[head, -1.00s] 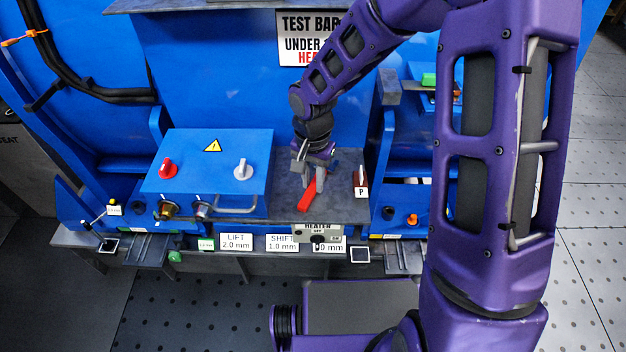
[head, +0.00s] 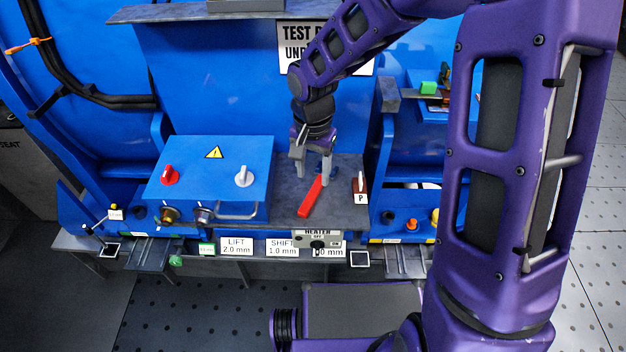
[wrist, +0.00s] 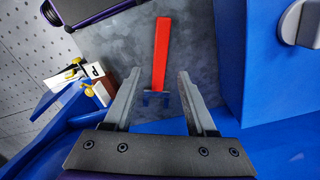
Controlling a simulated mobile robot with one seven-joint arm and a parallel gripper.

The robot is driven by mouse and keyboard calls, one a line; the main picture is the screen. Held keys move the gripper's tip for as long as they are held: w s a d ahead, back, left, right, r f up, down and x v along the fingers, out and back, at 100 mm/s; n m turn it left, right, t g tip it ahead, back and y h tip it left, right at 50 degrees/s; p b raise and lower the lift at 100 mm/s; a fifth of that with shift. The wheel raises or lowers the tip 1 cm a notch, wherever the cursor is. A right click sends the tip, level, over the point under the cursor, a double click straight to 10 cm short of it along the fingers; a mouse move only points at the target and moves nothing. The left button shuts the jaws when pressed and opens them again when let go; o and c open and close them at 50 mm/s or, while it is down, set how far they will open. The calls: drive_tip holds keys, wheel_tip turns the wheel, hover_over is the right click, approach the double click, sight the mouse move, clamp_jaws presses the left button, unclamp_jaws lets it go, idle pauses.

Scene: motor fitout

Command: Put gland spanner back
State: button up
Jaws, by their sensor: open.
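The gland spanner, with a red handle (head: 311,198) and a small blue forked end, lies flat on the grey bench top. In the wrist view its red handle (wrist: 161,55) points away from my gripper, and its blue end (wrist: 156,98) shows between my fingers. My gripper (head: 313,170) is open and empty, pointing down above the blue end. In the wrist view the two fingers (wrist: 159,76) stand apart on either side of the spanner without visibly touching it. The exact height above it is hard to tell.
A blue control box (head: 208,178) with red and white knobs stands left of the spanner. A small brown block with a "P" label (head: 361,188) stands to its right. A heater switch box (head: 318,238) sits at the bench front. Blue machine walls close in the back.

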sight(313, 193)
wheel_tip(313, 193, up, 7)
drive_tip(key=shift+f+p, duration=0.15)
drive_tip(key=shift+p, duration=0.25)
